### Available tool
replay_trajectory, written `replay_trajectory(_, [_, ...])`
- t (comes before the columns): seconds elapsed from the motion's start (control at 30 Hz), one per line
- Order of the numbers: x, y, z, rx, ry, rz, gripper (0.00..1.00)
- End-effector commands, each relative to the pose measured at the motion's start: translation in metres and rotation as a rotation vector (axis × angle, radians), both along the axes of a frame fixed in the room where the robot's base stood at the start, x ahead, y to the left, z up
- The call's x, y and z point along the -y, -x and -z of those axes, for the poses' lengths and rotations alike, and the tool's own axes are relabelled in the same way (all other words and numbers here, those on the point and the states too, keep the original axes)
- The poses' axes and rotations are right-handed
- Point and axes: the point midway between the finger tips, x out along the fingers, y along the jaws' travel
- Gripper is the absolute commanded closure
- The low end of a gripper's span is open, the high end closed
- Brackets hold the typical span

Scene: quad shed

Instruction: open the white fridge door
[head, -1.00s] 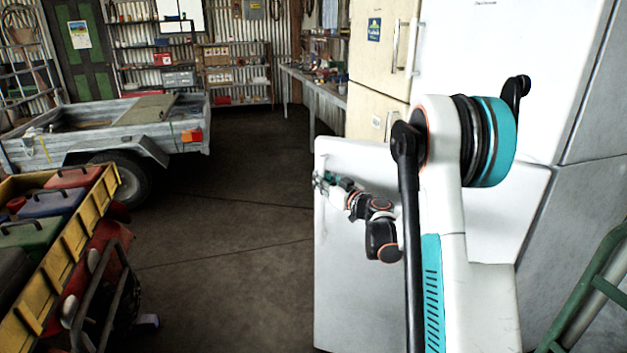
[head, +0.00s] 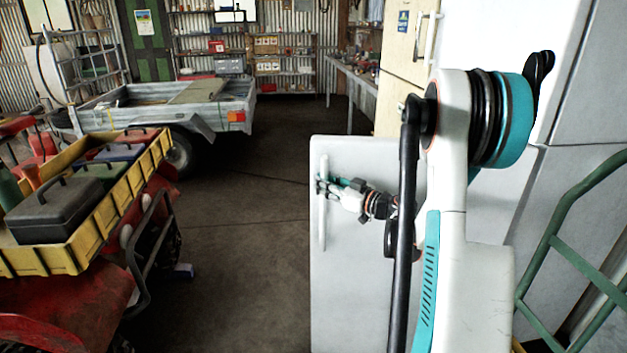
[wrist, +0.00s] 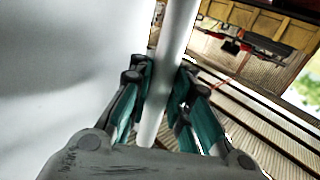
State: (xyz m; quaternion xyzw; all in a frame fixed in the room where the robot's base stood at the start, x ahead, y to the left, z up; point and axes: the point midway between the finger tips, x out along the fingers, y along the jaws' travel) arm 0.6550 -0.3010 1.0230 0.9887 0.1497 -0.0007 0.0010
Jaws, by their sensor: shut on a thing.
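The white fridge (head: 505,60) stands at the right, partly hidden behind my arm. Its lower door (head: 350,270) is swung out from the body and stands wide open, facing left of my arm. A long white upright handle (head: 323,225) runs along the door's left edge. My gripper (head: 322,184) is at the upper part of this handle. In the wrist view my gripper (wrist: 162,100) has its teal-padded fingers on both sides of the white handle bar (wrist: 170,60), shut on it. The door's white face (wrist: 70,60) fills the left of that view. The fridge interior is hidden.
A cream fridge (head: 402,50) stands behind the white one. A green hand truck (head: 548,250) is close at the right. A red quad with a yellow tray (head: 88,240) is at the left, and a trailer (head: 190,105) behind it. Bare floor (head: 235,260) lies between.

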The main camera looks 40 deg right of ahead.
Motion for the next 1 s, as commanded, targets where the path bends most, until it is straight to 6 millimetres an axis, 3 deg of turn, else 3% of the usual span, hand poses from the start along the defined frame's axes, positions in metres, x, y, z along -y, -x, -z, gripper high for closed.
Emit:
replay_trajectory(0.23, [0.005, 0.016, 0.0, -0.001, 0.001, -0.007, 1.0])
replay_trajectory(0.7, [0.005, 0.018, 0.0, 0.0, 0.0, -0.01, 1.0])
replay_trajectory(0.73, [0.005, 0.018, 0.0, 0.0, 0.0, -0.01, 0.81])
replay_trajectory(0.8, [0.004, 0.018, 0.0, 0.0, 0.0, -0.011, 0.65])
replay_trajectory(1.0, [0.002, 0.017, 0.0, 0.0, 0.0, -0.015, 0.62])
